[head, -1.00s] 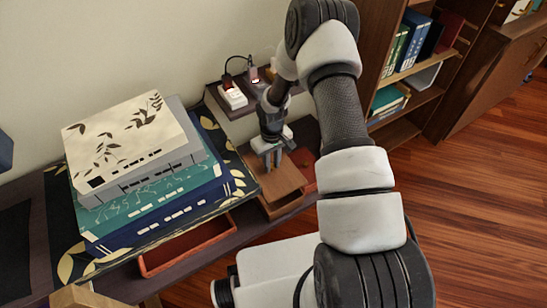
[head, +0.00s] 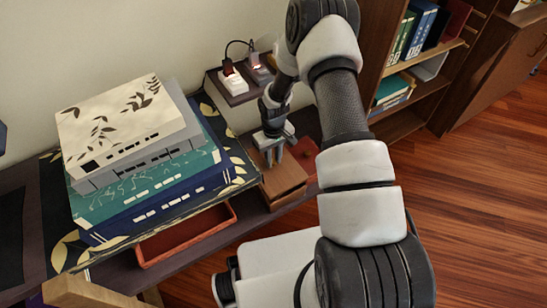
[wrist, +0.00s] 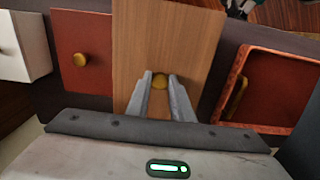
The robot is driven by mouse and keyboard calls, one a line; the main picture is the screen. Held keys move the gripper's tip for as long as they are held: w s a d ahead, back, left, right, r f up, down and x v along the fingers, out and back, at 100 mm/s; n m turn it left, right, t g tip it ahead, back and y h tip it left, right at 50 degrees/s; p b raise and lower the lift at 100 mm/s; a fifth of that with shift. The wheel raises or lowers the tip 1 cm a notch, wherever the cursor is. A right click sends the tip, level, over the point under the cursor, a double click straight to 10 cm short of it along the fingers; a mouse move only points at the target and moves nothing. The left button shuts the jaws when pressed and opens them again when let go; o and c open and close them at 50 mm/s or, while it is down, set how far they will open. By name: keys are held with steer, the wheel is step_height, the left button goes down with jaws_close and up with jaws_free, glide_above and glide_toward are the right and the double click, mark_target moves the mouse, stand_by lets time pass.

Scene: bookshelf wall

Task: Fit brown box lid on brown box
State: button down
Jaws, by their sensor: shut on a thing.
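The brown box lid (wrist: 190,40) is a wooden panel with a gold knob (wrist: 159,80). My gripper (wrist: 163,88) is shut on this knob. In the head view my gripper (head: 272,161) points down at the lid (head: 288,177). The brown box (head: 287,201) shows only as a narrow side under the lid's near edge. The lid lies over the box; I cannot tell whether it is seated or slightly above. In the wrist view the box is hidden beneath the lid.
A red lid (wrist: 80,50) with a knob lies beside the brown lid, and a white lid (wrist: 20,45) beyond it. An open red box (head: 187,237) stands on the other side. Stacked books (head: 150,175) rise at left. Power sockets (head: 233,82) sit behind.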

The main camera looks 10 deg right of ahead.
steer(key=shift+f+b, duration=0.5)
steer(key=shift+f, duration=0.5)
steer(key=shift+f+b, duration=1.1)
steer(key=shift+b, duration=0.15)
stand_by(1.2)
steer(key=c, duration=1.5)
jaws_free()
steer(key=shift+r, duration=0.1)
step_height(320, 180, up, 17)
steer(key=p, duration=0.4)
steer(key=shift+r+p, duration=0.2)
steer(key=shift+p, duration=0.2)
